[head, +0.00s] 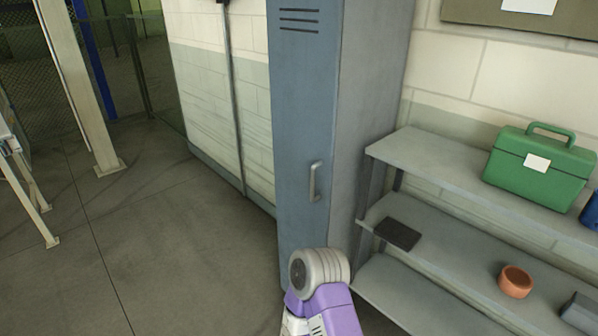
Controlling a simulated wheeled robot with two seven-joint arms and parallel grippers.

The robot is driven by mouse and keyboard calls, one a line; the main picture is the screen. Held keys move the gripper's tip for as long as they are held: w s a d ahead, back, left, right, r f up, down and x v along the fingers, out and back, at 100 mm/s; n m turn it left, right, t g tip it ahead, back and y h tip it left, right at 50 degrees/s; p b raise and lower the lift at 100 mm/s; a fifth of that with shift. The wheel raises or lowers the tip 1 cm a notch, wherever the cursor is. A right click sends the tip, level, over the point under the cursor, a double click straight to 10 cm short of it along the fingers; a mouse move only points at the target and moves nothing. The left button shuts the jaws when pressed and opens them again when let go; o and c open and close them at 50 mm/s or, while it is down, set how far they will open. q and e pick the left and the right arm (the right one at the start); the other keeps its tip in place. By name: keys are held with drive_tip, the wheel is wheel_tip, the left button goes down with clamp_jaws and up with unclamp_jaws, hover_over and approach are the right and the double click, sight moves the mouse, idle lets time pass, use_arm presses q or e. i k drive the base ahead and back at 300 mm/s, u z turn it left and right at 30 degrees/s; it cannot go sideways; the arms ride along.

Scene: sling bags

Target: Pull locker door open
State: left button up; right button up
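A tall blue-grey locker (374,110) stands against the wall near the middle of the head view. Its narrow door (302,120) faces the left front and looks shut, with dark vent slots near the top. A vertical metal handle (315,181) sits on the door's right side. Part of one of my arms, purple and white with a grey round joint, shows at the bottom centre, in front of the locker's lower end. It hides the foot of the door. Neither of my grippers shows, and nothing is seen touching the handle.
A grey shelf unit (440,168) stands right of the locker, with a green toolbox (538,168) on top. A dark flat item (397,234) and an orange pot (515,281) lie lower. Open floor (190,240) extends left of the locker. A white post (80,90) stands far left.

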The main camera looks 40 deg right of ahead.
sight(304, 36)
drive_tip(key=z, duration=0.6)
drive_tip(key=i, duration=0.75)
drive_tip(key=z, duration=0.85)
